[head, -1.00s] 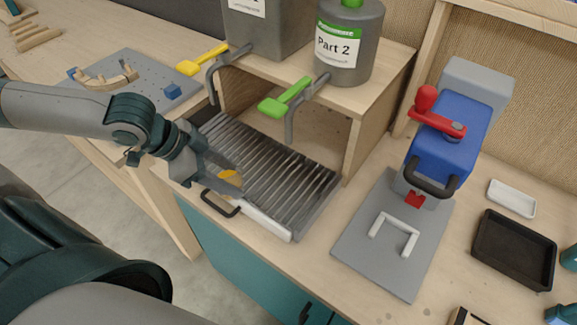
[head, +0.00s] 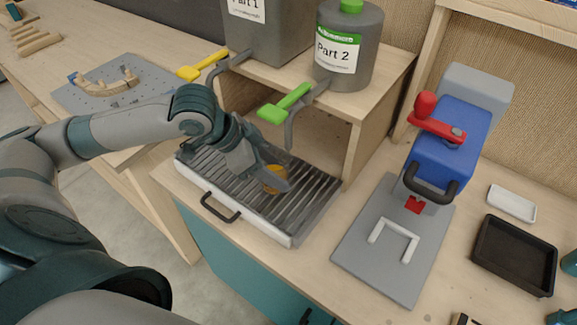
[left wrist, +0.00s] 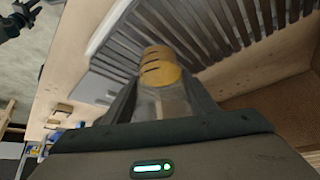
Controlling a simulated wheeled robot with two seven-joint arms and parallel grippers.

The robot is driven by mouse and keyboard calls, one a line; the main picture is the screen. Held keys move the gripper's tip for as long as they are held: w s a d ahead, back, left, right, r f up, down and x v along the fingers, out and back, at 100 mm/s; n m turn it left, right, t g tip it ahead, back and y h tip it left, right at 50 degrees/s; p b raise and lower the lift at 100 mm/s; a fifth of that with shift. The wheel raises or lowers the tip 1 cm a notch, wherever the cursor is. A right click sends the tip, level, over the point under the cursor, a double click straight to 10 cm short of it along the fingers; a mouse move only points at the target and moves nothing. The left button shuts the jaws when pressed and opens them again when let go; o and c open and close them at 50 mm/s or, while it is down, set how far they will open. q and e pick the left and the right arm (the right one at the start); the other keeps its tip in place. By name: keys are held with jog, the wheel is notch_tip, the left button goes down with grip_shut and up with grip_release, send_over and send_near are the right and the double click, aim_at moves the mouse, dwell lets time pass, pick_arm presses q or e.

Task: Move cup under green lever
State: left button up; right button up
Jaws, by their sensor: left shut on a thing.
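The cup is a small yellow-orange one (head: 274,179), partly hidden by my left gripper (head: 268,182) in the head view. My left gripper is shut on it, above or on the slatted metal tray (head: 215,190). In the left wrist view the cup (left wrist: 160,68) sits between the fingers, with the slats beyond it. The green lever (head: 285,103) is on the spout of the grey "Part 2" container (head: 352,80). The cup is below and slightly left of the lever in the picture. I cannot tell whether it touches the slats. My right gripper is not in view.
A yellow lever (head: 202,66) is on the spout of the left grey container (head: 265,40). The wooden shelf (head: 372,100) stands behind the tray. To the right are a blue press with a red handle (head: 452,145), a black tray (head: 514,255) and a white dish (head: 512,203).

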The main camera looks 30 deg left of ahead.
pick_arm(q)
jog(key=shift+w+d, duration=0.1)
jog(key=shift+d, duration=0.05)
jog(key=shift+w+d+r+p, duration=0.15)
jog(key=shift+w+d+p, duration=0.45)
jog(key=shift+w+d, duration=0.4)
jog(key=shift+w+d+f, duration=0.15)
jog(key=shift+f, duration=0.75)
jog(key=o, duration=0.8)
jog(key=shift+f, duration=0.1)
